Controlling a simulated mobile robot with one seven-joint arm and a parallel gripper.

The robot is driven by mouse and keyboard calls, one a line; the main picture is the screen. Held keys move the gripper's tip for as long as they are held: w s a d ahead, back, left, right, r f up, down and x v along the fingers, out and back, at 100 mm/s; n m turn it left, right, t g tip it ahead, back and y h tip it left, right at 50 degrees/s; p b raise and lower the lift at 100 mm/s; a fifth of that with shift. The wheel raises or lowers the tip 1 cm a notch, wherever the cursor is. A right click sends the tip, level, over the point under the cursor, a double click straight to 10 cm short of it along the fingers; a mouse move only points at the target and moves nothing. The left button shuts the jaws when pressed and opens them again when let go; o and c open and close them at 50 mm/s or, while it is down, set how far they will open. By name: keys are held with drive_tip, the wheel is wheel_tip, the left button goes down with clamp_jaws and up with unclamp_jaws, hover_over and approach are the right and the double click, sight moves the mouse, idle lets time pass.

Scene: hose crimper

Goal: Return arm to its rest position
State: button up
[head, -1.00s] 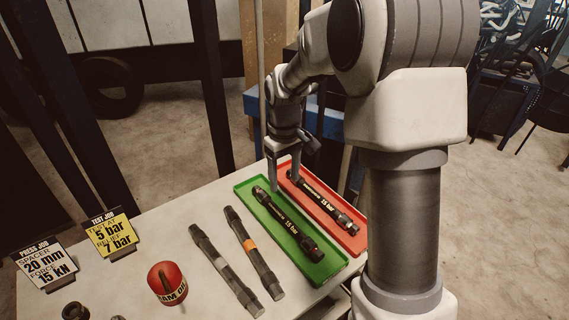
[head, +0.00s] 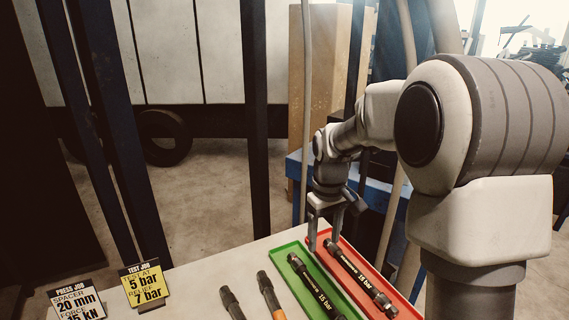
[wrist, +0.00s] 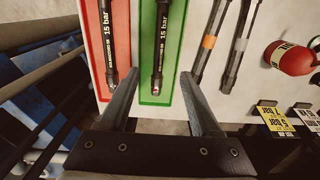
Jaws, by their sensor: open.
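My gripper (head: 323,243) is open and empty, pointing down by the far ends of two trays. In the wrist view its fingers (wrist: 160,75) stand apart, with the near end of the green tray showing between them. The green tray (wrist: 175,92) holds a black hose (wrist: 161,45) marked 15 bar. The red tray (wrist: 122,15) beside it holds another black hose (wrist: 107,40) marked 15 bar. Both hoses lie flat, and neither is in my fingers. The head view also shows the green-tray hose (head: 315,287) and the red-tray hose (head: 360,275).
Two loose hoses lie on the pale table, one with an orange band (wrist: 208,42), one with a pale band (wrist: 241,44). A red can (wrist: 290,58) and job signs (head: 145,285) stand farther along. Dark posts (head: 256,120) and a blue bench (head: 375,190) are beyond the table.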

drive_tip(key=s+r+m+t, duration=0.2)
drive_tip(key=s+r+t, duration=0.1)
drive_tip(key=s+r, duration=0.65)
drive_tip(key=s+r+m+t, duration=0.1)
drive_tip(key=s+m+t, duration=0.1)
drive_tip(key=s, duration=1.1)
drive_tip(key=shift+s+r+t, duration=0.2)
drive_tip(key=shift+s+t, duration=0.1)
